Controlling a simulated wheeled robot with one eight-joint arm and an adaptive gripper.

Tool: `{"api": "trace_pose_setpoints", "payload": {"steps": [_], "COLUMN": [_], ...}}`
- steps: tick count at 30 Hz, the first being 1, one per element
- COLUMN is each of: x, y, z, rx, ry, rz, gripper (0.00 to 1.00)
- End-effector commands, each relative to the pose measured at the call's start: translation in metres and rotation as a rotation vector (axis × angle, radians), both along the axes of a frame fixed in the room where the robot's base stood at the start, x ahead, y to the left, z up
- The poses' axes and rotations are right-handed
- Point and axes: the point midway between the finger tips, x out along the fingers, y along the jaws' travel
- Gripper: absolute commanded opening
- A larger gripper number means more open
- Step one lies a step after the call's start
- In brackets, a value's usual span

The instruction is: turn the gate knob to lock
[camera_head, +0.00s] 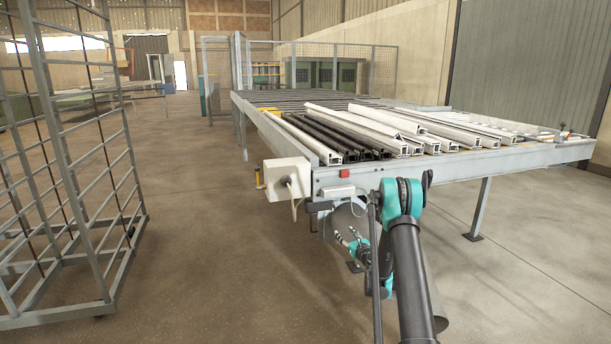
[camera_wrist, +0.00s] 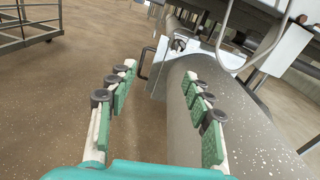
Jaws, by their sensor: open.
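A pale box (camera_head: 287,178) is on the near left corner of the roller bench. A dark round knob (camera_head: 288,182) sits on its front; I cannot tell for certain that this is the gate knob. My gripper (camera_head: 347,240) is low in front of the bench, below and right of that box and apart from it. In the wrist view my gripper (camera_wrist: 163,80) is open, with green pads and nothing held between the fingers. Beyond the fingertips is a pale bracket or box (camera_wrist: 168,58) with a dark bent handle (camera_wrist: 147,62). No lock mark is readable.
Dark and white profiles (camera_head: 330,140) lie on the roller bench (camera_head: 470,165). A red block (camera_head: 344,174) is on its front edge. A pale cable (camera_head: 294,208) hangs below the box. A wire rack (camera_head: 70,170) stands at left, with clear floor (camera_head: 200,230) between.

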Motion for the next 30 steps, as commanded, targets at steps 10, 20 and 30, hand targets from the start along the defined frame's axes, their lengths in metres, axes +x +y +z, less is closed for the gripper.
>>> {"api": "trace_pose_setpoints", "payload": {"steps": [10, 20, 30], "x": [-0.019, -0.077, -0.178], "y": [0.021, 0.055, 0.076], "z": [0.039, 0.098, 0.136], "rx": [-0.230, -0.680, -1.191], "ry": [-0.023, -0.076, -0.144], "rz": [0.075, 0.243, 0.489], "gripper": [0.51, 0.51, 0.51]}}
